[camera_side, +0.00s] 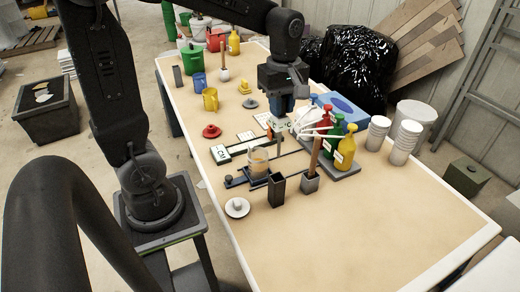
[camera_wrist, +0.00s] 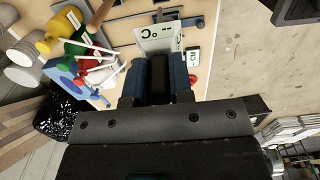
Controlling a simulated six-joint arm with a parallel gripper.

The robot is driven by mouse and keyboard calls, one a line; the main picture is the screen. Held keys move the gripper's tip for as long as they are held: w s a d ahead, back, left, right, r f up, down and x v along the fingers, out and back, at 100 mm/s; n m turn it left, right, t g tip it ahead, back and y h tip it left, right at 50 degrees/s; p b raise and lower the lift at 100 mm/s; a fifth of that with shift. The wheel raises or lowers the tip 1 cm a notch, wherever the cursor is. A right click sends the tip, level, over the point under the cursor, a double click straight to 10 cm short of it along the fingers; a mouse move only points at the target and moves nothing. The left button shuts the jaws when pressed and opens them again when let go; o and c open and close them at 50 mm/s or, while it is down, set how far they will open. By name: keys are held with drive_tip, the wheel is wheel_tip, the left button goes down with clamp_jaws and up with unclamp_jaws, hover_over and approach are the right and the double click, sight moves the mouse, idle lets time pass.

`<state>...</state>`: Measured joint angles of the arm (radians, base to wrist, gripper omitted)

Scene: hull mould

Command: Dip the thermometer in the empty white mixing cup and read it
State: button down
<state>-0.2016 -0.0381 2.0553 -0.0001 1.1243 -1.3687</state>
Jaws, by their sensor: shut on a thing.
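My gripper (camera_side: 284,105) is above the middle of the table. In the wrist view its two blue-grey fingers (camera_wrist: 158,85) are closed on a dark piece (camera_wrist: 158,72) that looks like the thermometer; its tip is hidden. A pale part shows just under the fingers in the side view. A translucent cup (camera_side: 258,163) with an amber tint stands on the table, below and left of my gripper and apart from it. I cannot tell whether this is the white mixing cup or whether it is empty. No reading is legible.
Red, green and yellow bottles (camera_side: 346,149) stand in a tray right of my gripper, near white sticks. A dark open holder (camera_side: 277,190) and a grey block with a brown stick (camera_side: 312,164) stand in front. White cup stacks (camera_side: 377,133) are at right.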

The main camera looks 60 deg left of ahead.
drive_tip(key=a+f, duration=0.3)
drive_tip(key=a, duration=0.9)
drive_tip(key=shift+a+f, duration=0.2)
drive_tip(key=shift+f, duration=0.3)
wheel_tip(320, 180, down, 11)
drive_tip(key=shift+f, duration=0.2)
idle(4.5)
